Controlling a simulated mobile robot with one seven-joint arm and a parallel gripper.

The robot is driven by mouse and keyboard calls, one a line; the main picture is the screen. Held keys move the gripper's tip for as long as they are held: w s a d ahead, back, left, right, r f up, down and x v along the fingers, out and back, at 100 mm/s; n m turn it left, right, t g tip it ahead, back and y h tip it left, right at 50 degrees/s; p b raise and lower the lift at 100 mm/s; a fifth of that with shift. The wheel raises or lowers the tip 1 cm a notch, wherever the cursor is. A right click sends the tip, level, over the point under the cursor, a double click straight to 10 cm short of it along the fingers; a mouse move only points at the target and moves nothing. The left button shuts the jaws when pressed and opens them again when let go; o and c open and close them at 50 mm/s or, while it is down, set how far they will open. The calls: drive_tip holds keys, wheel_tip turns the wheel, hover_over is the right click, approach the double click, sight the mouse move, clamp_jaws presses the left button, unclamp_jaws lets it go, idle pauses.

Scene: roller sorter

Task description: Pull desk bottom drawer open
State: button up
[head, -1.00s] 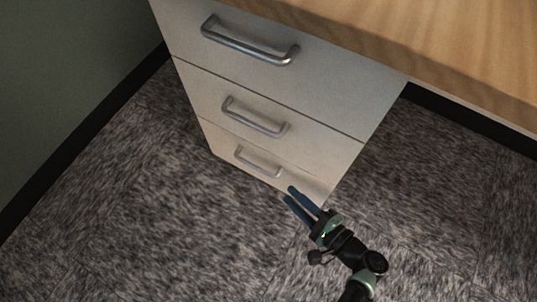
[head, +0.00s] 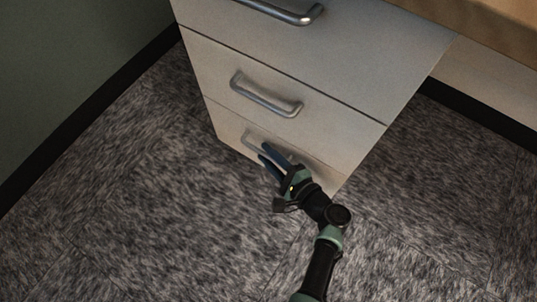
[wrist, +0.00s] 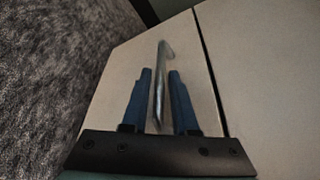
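The desk's bottom drawer (head: 309,172) is flush with the white drawer stack. Its metal bar handle (head: 250,138) is partly covered by my gripper (head: 266,154) in the head view. In the wrist view, the bottom drawer front (wrist: 119,72) fills the middle, and its handle (wrist: 161,75) runs between the two blue fingers of my gripper (wrist: 160,75). The fingers are apart, with a gap to the handle on each side; the gap on the right looks narrower. The handle's near end is close to the gripper's palm in the picture.
The middle drawer handle (head: 266,94) and top drawer handle (head: 287,11) are above. The wooden desktop (head: 486,20) is at upper right. A green wall (head: 75,75) with black skirting stands at left. The carpet (head: 130,220) in front of the drawers is clear.

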clamp_jaws()
idle(1.4)
